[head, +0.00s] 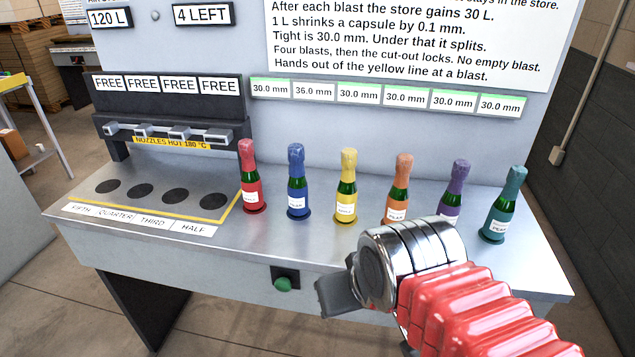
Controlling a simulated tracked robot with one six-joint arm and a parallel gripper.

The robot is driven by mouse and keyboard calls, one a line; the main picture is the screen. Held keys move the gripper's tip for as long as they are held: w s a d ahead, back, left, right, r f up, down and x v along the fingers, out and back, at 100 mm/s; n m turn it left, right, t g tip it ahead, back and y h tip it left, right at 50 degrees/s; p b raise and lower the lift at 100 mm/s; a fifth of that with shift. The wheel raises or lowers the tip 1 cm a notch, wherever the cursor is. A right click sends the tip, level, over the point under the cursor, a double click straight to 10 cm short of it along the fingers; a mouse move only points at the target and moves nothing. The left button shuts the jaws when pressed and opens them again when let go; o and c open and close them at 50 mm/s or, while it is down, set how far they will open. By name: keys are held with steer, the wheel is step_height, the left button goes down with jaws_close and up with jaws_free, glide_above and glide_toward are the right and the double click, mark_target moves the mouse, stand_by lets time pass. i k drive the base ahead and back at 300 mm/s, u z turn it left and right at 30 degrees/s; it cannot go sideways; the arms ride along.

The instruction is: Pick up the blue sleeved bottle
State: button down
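The blue sleeved bottle (297,190) stands upright on the steel bench, second from the left in a row of sleeved bottles. It has a blue sleeve over its neck, a blue lower body and a white label. My gripper (330,297) is in front of the bench's front edge, lower and to the right of the blue bottle and apart from it. One dark finger shows; the rest is hidden behind my wrist, so its opening cannot be told. Nothing is seen in it.
A red bottle (251,182) and a yellow bottle (346,190) stand on either side of the blue one. Orange (398,195), purple (454,190) and teal bottles (502,205) follow rightward. Hot nozzles (180,133) overhang dark spots at left. A green button (284,283) is on the bench front.

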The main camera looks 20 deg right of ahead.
mark_target(298, 185)
steer(key=z, duration=0.35)
steer(key=k, duration=0.8)
steer(key=z, duration=0.6)
steer(key=k, duration=0.55)
steer(key=u, duration=0.25)
steer(key=i, duration=0.75)
steer(key=u, duration=1.1)
steer(key=i, duration=0.85)
steer(key=u, duration=0.45)
